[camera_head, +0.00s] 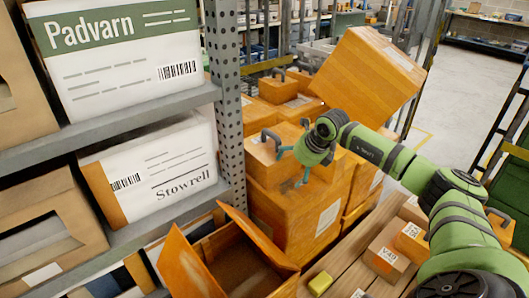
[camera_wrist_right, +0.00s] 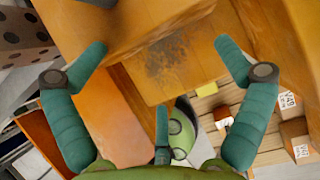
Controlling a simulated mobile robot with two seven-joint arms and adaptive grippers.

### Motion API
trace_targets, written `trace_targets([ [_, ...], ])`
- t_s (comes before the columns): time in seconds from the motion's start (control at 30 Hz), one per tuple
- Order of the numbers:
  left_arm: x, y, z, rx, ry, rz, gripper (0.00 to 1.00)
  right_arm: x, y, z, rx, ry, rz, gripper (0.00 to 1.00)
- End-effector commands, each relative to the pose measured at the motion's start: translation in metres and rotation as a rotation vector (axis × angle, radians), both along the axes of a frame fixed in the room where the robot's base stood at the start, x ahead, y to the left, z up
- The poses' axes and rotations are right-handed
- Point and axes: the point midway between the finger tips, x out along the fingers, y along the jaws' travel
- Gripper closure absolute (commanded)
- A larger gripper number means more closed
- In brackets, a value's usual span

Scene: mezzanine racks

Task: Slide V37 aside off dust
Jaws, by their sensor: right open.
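My right gripper (camera_head: 292,166) is above the stacked orange cartons in the head view, with its fingers spread and nothing between them. In the right wrist view the open gripper (camera_wrist_right: 162,52) faces an orange surface with a dark, dust-like patch (camera_wrist_right: 170,56). Orange box sides stand to the left and right of that patch. No label reading V37 is legible, so I cannot tell which box it is. A large tilted orange carton (camera_head: 366,72) is behind my right arm. My left gripper is not in view.
A metal rack holds a Padvarn box (camera_head: 115,55) and a Stowrell box (camera_head: 155,170) at left. An open orange carton (camera_head: 205,250) is at the front. Small labelled boxes (camera_head: 388,260) and a yellow block (camera_head: 320,283) are on wooden slats. Clear floor (camera_head: 455,85) is at upper right.

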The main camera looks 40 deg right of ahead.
Motion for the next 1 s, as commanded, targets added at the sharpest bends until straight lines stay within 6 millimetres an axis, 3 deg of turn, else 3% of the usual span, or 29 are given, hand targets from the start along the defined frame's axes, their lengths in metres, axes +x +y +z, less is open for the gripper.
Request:
trace_targets([
  [0.03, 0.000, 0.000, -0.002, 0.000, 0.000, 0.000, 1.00, -0.013, 0.003, -0.026, -0.004, 0.067, 0.006, 0.00],
  [0.27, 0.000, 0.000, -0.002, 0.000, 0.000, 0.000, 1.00, -0.014, 0.003, -0.027, -0.003, 0.068, 0.005, 0.00],
  [0.87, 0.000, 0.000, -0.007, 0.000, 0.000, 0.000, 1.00, -0.042, 0.000, -0.027, -0.003, 0.067, 0.004, 0.00],
  [1.0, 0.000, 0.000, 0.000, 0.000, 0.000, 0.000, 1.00, -0.042, 0.000, -0.018, -0.004, 0.065, 0.005, 0.00],
])
